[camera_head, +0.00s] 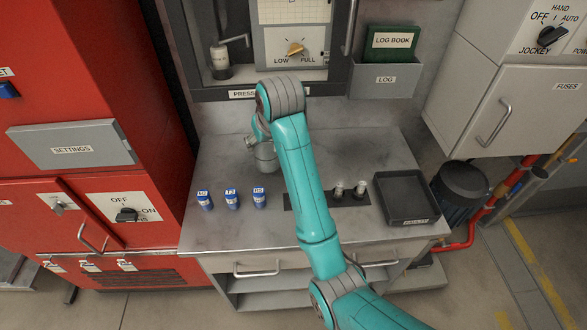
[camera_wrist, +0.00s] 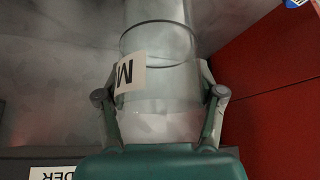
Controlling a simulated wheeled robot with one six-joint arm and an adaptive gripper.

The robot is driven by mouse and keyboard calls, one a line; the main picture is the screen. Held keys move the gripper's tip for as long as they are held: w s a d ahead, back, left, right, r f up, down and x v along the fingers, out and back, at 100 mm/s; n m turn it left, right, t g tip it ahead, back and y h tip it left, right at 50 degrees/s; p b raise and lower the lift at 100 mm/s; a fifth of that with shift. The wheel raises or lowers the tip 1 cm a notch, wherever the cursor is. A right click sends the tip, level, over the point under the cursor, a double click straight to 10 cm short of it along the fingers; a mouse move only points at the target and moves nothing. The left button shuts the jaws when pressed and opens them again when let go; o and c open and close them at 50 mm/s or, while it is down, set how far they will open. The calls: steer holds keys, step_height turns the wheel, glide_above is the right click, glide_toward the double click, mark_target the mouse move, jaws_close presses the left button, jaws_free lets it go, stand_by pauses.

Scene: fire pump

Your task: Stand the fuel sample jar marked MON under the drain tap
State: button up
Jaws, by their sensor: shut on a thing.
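In the wrist view a clear glass jar (camera_wrist: 160,45) stands between the two fingers of my gripper (camera_wrist: 161,95), which is shut on it. A white label (camera_wrist: 130,72) on the jar shows a large M; the rest of its text is turned out of sight. In the head view my arm covers most of the gripper, and I cannot make out the held jar there.
Two clear jars (camera_head: 360,188) stand in a dark strip on the grey bench (camera_head: 230,170). Several blue labelled containers (camera_head: 232,199) stand at the left. A black tray (camera_head: 407,197) lies at the right. A red cabinet (camera_head: 90,190) borders the bench on the left.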

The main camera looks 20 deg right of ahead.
step_height(320, 180, down, 10)
steer(key=shift+r, duration=0.2)
stand_by(0.4)
steer(key=o, duration=1.3)
steer(key=shift+f, duration=0.1)
steer(key=shift+c, duration=0.2)
